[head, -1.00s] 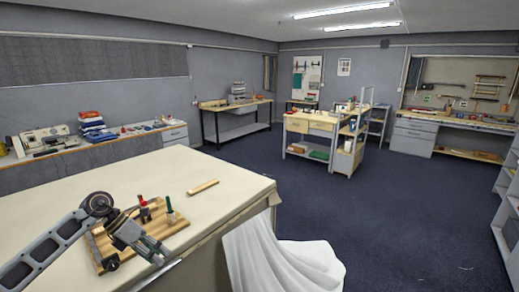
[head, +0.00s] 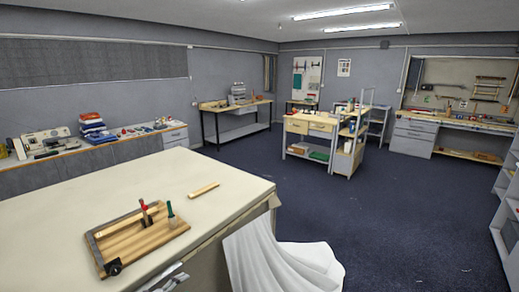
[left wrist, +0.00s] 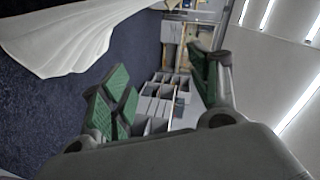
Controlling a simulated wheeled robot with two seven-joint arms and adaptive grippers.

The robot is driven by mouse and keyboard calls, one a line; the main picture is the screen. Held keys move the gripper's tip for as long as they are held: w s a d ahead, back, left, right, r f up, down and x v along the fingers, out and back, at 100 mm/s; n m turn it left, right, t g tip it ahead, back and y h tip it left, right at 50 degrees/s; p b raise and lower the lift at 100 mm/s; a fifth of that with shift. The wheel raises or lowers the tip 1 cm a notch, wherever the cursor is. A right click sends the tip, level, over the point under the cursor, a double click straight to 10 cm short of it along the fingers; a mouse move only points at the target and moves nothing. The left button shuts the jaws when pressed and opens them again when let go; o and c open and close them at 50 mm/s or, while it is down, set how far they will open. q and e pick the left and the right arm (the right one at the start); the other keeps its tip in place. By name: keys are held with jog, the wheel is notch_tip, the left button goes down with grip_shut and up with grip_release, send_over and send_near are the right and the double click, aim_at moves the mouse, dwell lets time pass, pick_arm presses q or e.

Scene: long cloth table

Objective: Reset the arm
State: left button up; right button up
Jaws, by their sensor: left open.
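My left gripper (left wrist: 157,88) shows in the left wrist view with its green-padded fingers spread apart and nothing between them. In the head view only a small grey piece, which looks like part of my left arm or gripper, shows at the front edge of the table, low in the picture. My right gripper is in neither view.
On the cream table (head: 60,215) lies a wooden board (head: 130,245) with a red-handled tool (head: 145,208) and a green-handled tool (head: 171,212) upright in it. A loose wooden strip (head: 204,190) lies behind it. White cloth (head: 280,262) drapes beside the table's right end.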

pick_arm(q)
jog(key=s+a+f+n+g+y+p, duration=0.15)
jog(key=s+f+n+y, duration=0.35)
jog(key=s+f, duration=0.75)
jog(key=s+a+f+n+g+y, duration=0.25)
jog(key=s+f+n, duration=0.6)
jog(key=f, duration=0.65)
jog(key=s+d+f+n+g, duration=0.2)
jog(key=s+f, duration=0.2)
jog(key=s, duration=0.7)
jog(key=s+d+f+n+g+y, duration=0.1)
jog(key=s+d+f+g, duration=0.2)
jog(key=s, duration=0.9)
jog(key=s+d+f+n+g+y+p, duration=0.1)
jog(key=s+f, duration=0.4)
jog(key=s, duration=0.7)
jog(key=shift+d+f+n+g, duration=0.2)
jog(key=shift+d+n+g, duration=0.5)
jog(key=shift+n, duration=0.15)
